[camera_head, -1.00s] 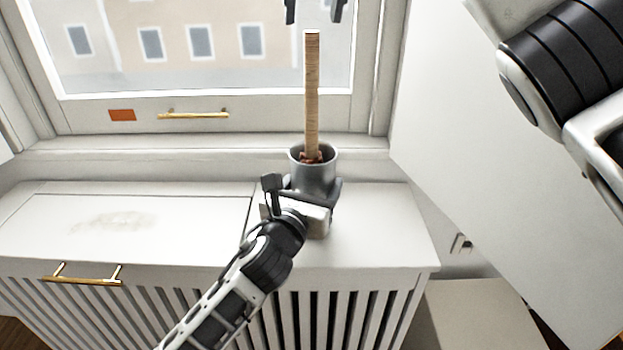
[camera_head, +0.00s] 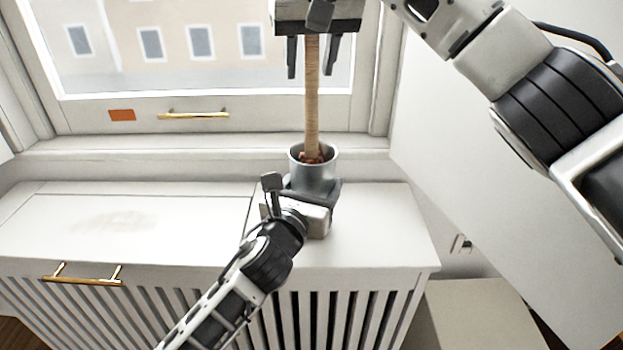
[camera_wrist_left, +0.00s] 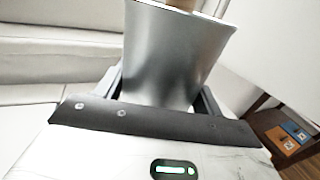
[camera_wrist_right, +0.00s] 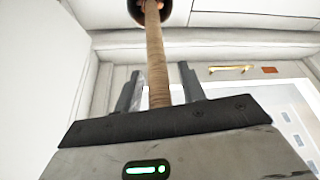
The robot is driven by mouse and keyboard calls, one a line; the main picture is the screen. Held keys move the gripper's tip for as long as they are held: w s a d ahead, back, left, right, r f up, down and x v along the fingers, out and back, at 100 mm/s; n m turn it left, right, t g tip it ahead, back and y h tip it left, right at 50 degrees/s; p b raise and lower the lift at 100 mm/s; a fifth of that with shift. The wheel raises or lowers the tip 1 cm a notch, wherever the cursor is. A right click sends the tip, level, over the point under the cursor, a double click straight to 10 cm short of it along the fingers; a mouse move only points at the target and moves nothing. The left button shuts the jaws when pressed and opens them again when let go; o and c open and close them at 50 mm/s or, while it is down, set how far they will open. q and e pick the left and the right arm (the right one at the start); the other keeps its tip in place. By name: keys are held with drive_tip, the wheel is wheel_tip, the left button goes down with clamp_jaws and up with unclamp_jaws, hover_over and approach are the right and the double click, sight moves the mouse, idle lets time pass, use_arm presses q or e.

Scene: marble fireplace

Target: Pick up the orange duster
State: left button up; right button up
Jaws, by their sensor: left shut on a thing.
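A tan wooden handle (camera_head: 312,110) stands upright in a grey metal cup (camera_head: 314,178) on the white cabinet top. An orange-brown bit shows at the handle's base inside the cup; the rest is hidden. My left gripper (camera_head: 318,188) is shut on the cup, with a finger on either side of it in the left wrist view (camera_wrist_left: 165,90). My right gripper (camera_head: 312,68) points down at the handle's upper end. Its two fingers are apart, one on each side of the handle, with gaps. The handle also runs between the fingers in the right wrist view (camera_wrist_right: 155,60).
The white cabinet (camera_head: 130,225) has a slatted front and a brass handle (camera_head: 82,280). Behind it is a window with another brass handle (camera_head: 193,115) and an orange patch (camera_head: 122,115). A white panel stands at the right. The left cabinet top is clear.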

clamp_jaws()
drive_tip(key=shift+r, duration=0.1)
wheel_tip(320, 180, up, 10)
drive_tip(key=shift+f, duration=0.1)
idle(0.4)
use_arm(q)
drive_tip(key=o, duration=1.1)
